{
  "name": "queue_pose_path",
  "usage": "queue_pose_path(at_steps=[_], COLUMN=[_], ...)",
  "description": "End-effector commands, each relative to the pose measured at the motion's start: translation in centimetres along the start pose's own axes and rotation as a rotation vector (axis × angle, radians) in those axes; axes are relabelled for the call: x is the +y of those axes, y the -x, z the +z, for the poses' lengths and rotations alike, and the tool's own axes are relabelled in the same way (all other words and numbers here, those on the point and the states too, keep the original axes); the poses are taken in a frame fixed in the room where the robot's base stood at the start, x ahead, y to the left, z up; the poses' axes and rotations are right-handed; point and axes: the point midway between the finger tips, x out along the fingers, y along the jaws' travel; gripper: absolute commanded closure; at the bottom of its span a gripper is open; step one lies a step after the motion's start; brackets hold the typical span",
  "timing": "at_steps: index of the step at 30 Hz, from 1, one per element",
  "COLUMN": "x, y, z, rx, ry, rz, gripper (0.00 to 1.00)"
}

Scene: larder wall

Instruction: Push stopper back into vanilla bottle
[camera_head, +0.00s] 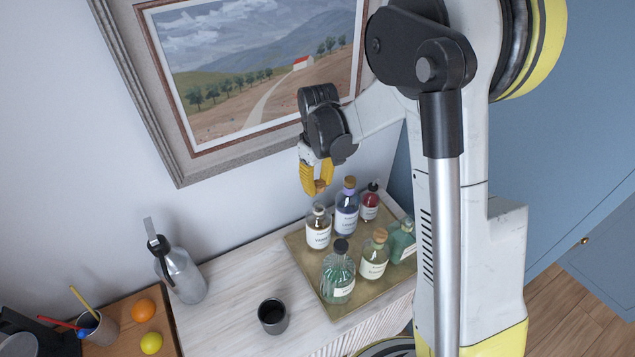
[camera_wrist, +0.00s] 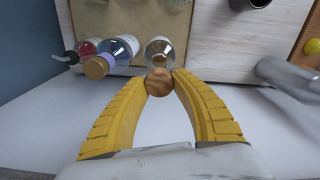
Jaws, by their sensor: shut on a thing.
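My gripper (camera_head: 316,189) has yellow fingers, shut on a round brown cork stopper (camera_head: 320,184). In the wrist view the stopper (camera_wrist: 159,82) sits between the fingertips. Below it a clear glass bottle (camera_head: 318,232) with a pale label stands upright at the back left of the tray. I take it for the vanilla bottle, but its label is too small to read. A clear gap shows between stopper and bottle in the head view. In the wrist view the stopper lies over the near end of the bottle (camera_wrist: 160,52) and hides its mouth.
A dark cup (camera_head: 272,315) and grey siphon (camera_head: 181,274) stand left. A framed picture (camera_head: 250,60) hangs behind my gripper.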

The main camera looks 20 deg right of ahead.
Motion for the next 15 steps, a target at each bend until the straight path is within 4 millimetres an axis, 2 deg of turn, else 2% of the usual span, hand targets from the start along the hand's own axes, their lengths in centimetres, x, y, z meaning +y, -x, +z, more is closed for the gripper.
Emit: queue_pose_path(at_steps=[15], x=[0.0], y=[-5.2], z=[0.0], rx=[0.0], ry=[0.0], rz=[0.0], gripper=[0.87])
